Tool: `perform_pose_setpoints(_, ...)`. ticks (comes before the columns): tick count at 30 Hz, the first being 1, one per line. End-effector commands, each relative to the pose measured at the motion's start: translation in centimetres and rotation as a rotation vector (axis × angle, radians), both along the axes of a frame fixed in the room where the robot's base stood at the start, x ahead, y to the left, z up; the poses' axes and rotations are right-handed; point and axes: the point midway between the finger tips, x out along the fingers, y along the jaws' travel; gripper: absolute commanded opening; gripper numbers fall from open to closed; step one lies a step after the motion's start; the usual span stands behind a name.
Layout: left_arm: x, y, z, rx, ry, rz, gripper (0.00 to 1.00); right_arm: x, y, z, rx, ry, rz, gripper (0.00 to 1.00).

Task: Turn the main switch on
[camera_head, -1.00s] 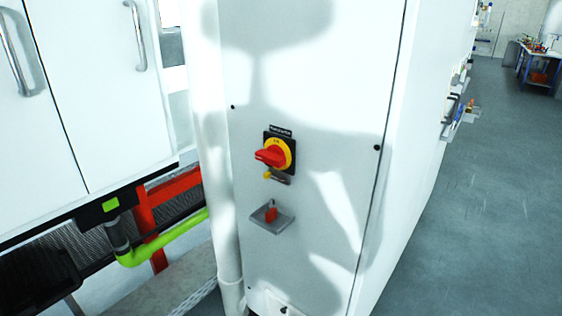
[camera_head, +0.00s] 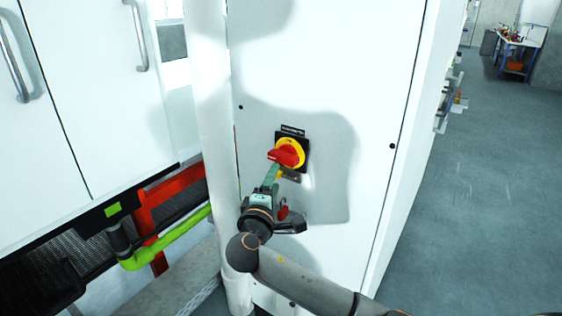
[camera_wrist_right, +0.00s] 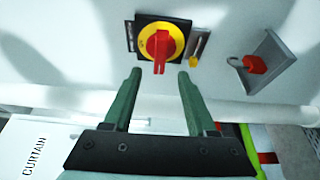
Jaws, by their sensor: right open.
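The main switch (camera_head: 286,154) is a red rotary handle on a yellow disc and black plate, on the white cabinet's front panel. In the right wrist view the red handle (camera_wrist_right: 160,50) stands out from the yellow disc, between and beyond my fingertips. My right gripper (camera_head: 272,174) is open just below the switch in the head view. In the right wrist view its two green fingers (camera_wrist_right: 159,76) are apart, with nothing between them but the handle's tip close ahead. I cannot tell whether they touch it. My left gripper is not in view.
A red padlock (camera_wrist_right: 254,65) sits on a small grey bracket (camera_wrist_right: 270,62) beside the switch. A yellow piece (camera_wrist_right: 199,44) hangs by the plate. A white pipe (camera_head: 212,120) runs down the cabinet's left edge. The floor (camera_head: 490,190) at right is clear.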

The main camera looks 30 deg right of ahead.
Motion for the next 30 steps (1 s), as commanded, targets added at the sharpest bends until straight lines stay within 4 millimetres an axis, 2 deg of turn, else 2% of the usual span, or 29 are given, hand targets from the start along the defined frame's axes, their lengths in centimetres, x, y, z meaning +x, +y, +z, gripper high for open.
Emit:
perform_pose_setpoints(6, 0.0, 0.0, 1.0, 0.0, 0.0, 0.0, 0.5, 3.4, -3.4, 0.2, -0.002, 0.002, -0.002, 0.57)
perform_pose_setpoints(12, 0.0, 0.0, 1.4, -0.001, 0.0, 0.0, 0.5, 5.4, -5.3, 0.1, 0.001, 0.0, 0.0, 0.57)
perform_pose_setpoints(18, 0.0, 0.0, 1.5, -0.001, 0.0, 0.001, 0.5, 6.1, -6.2, 0.0, 0.003, 0.0, 0.001, 0.57)
perform_pose_setpoints(26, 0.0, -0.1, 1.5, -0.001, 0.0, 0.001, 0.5, 6.2, -6.2, 0.0, 0.003, 0.0, 0.002, 0.57)
perform_pose_setpoints(30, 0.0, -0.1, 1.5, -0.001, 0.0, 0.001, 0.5, 6.2, -6.2, -0.1, 0.004, 0.001, 0.002, 0.44)
